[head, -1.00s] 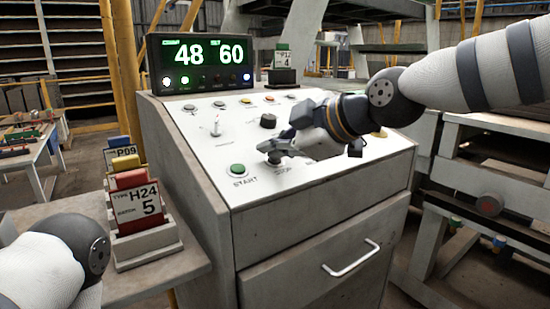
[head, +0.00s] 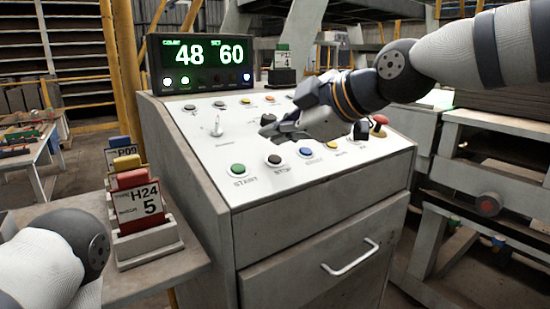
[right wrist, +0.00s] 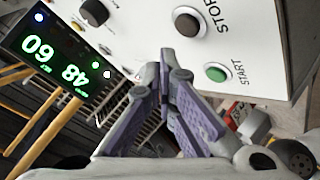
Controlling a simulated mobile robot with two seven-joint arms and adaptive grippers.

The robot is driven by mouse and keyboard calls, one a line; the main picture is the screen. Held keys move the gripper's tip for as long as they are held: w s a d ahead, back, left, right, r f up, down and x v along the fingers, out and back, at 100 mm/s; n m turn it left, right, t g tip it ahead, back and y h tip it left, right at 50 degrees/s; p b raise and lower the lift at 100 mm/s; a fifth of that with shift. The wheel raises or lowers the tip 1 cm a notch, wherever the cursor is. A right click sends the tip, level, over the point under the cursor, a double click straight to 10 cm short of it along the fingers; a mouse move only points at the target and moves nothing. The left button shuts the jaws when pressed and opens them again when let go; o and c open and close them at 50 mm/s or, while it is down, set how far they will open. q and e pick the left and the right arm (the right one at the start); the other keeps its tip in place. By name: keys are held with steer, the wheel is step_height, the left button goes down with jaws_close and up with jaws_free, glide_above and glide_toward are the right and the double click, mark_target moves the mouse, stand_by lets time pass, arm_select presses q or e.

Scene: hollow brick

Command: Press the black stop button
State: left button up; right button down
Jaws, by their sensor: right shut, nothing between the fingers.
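The black stop button (head: 274,160) sits in a pale ring on the sloping white panel, above the word STOP and right of the green START button (head: 238,169). In the right wrist view the black button (right wrist: 187,22) is fully visible, with the green button (right wrist: 217,73) beside it. My right gripper (head: 268,129) is shut and empty. It hovers over the panel, behind the stop button and apart from it in the picture. In the right wrist view its fingers (right wrist: 172,75) are together. Only a link of my left arm shows; its gripper is out of view.
Blue, yellow and red buttons continue the front row; the red one (head: 379,124) is raised. A small lever (head: 217,126) stands at the panel's left. The display (head: 201,63) reads 48 and 60. A card rack (head: 148,245) stands left of the console.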

mark_target(281, 174)
steer(key=shift+s+d+r, duration=0.15)
steer(key=shift+s+r, duration=0.05)
steer(key=shift+r, duration=0.65)
steer(key=shift+s+d+r, duration=0.15)
steer(key=shift+s+r, duration=0.05)
steer(key=shift+r, duration=0.65)
